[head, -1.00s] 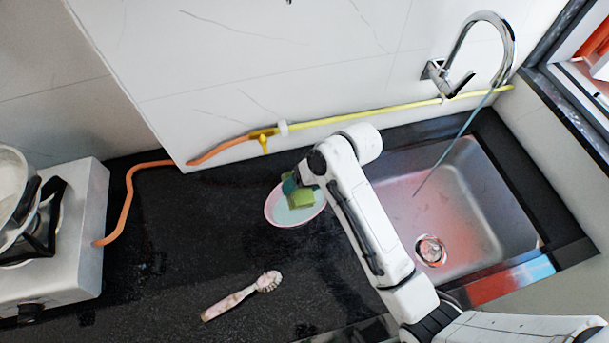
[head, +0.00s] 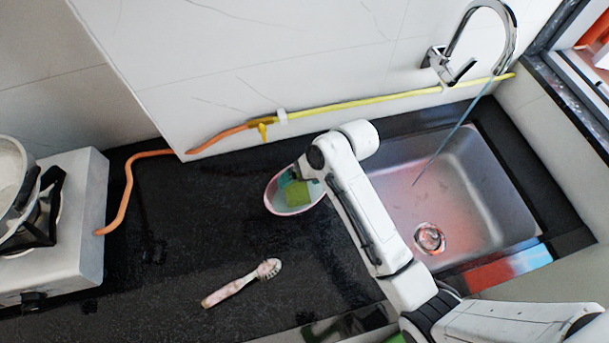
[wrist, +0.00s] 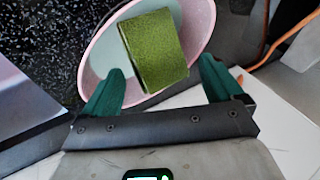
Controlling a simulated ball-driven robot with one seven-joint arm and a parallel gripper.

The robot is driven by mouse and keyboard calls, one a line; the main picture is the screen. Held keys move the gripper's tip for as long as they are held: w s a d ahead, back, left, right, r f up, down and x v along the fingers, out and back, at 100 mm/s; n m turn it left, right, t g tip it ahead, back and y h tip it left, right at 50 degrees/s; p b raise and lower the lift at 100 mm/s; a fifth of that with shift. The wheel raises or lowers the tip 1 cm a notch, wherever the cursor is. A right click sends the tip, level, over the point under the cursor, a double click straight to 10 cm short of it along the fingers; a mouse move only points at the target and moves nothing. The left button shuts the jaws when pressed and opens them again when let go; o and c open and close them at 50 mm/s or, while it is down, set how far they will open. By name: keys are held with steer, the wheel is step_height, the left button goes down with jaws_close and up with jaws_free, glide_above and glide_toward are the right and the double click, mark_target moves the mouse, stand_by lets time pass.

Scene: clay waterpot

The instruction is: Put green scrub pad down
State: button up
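The green scrub pad (head: 298,194) lies in a shallow oval dish (head: 285,211) with a pink rim and pale inside, on the dark counter. In the wrist view the pad (wrist: 153,50) rests in the dish (wrist: 101,57), slightly turned. My gripper (wrist: 163,78) is open, its two green fingers wide apart near the dish's near edge. Clear gaps show between the fingers and the pad. In the head view my gripper is mostly hidden behind my wrist, above the dish's upper right.
A steel sink (head: 475,190) with a tap (head: 480,40) lies to the right. A pink-handled brush (head: 240,284) lies on the counter in front. A stove (head: 70,230) with a pot stands at left, with an orange hose (head: 128,190) behind. The counter left of the dish is clear.

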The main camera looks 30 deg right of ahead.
mark_target(303, 184)
stand_by(0.6)
steer(key=shift+r, duration=3.5)
steer(key=shift+f, duration=0.1)
steer(key=s+f+b, duration=0.1)
steer(key=s+f, duration=0.1)
steer(key=s, duration=0.1)
steer(key=s+d+f+g+h+b, duration=0.1)
steer(key=s+f, duration=0.2)
steer(key=s, duration=0.1)
steer(key=s+d+f+h+b, duration=0.1)
steer(key=s+f, duration=0.1)
steer(key=s, duration=0.2)
steer(key=shift+d+f+n, duration=0.1)
steer(key=shift+f+n, duration=0.05)
steer(key=shift+n, duration=0.25)
steer(key=s+d+f+h, duration=0.1)
steer(key=s, duration=0.3)
steer(key=s+d+n+g+b, duration=0.1)
steer(key=s+d, duration=0.1)
steer(key=s, duration=0.2)
steer(key=s+d+f+h+b, duration=0.1)
steer(key=s, duration=0.2)
steer(key=shift+s+d+f+g+h, duration=0.3)
steer(key=shift+s+d+g, duration=0.05)
steer(key=shift+s+g, duration=0.05)
